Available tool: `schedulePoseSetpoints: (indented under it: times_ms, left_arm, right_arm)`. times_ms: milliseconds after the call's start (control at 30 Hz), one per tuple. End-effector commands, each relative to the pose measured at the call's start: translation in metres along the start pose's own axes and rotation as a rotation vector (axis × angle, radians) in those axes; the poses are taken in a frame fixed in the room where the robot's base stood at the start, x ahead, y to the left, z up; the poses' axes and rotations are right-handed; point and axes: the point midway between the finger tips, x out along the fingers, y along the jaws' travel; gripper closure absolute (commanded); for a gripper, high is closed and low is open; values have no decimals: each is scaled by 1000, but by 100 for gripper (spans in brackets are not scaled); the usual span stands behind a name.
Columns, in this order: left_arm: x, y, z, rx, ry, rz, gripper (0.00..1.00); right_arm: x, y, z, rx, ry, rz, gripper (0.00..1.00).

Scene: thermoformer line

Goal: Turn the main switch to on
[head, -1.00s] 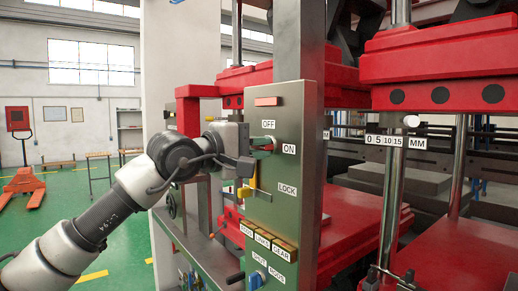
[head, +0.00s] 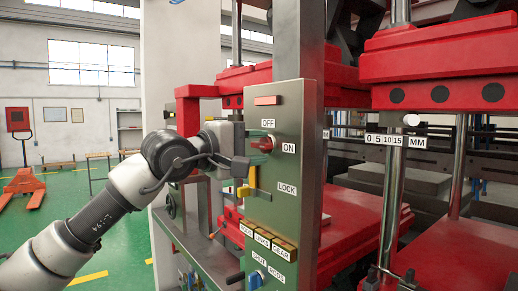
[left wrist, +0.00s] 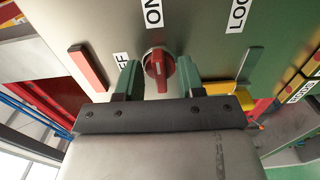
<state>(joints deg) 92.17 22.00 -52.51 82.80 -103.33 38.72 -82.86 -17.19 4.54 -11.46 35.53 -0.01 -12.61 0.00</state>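The main switch is a red rotary knob (head: 264,143) on the grey-green panel (head: 270,215), between the OFF and ON labels. In the left wrist view the knob (left wrist: 158,66) shows between the fingers, its grip bar lined up toward the ON label (left wrist: 153,12); the OFF label (left wrist: 122,60) lies to the side. My left gripper (left wrist: 158,80) is open, with one finger on each side of the knob and a visible gap to it. In the head view the left gripper (head: 244,150) is just left of the panel face. My right gripper is not in view.
A yellow lock handle (head: 250,188) sits below the knob, close under my gripper. Labelled yellow buttons (head: 268,239) and a blue knob (head: 256,279) are lower on the panel. A red bar (head: 267,100) is above. Red press plates (head: 430,55) stand to the right.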

Motion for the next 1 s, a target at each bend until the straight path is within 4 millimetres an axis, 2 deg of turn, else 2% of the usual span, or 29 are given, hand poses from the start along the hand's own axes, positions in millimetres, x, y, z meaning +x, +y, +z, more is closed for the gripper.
schedulePoseSetpoints:
  times_ms: [300, 500, 700, 1000]
  left_arm:
    - [-63, -4, -1, 2, 4, 1, 62]
    - [-91, -2, 0, 1, 2, 1, 62]
    - [-99, -1, 0, 1, 1, -2, 62]
    - [-96, -6, -3, -36, -8, -1, 62]
  right_arm:
    - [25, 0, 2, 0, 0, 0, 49]
    - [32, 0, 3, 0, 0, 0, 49]
    - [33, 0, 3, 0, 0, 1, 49]
    - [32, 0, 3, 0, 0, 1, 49]
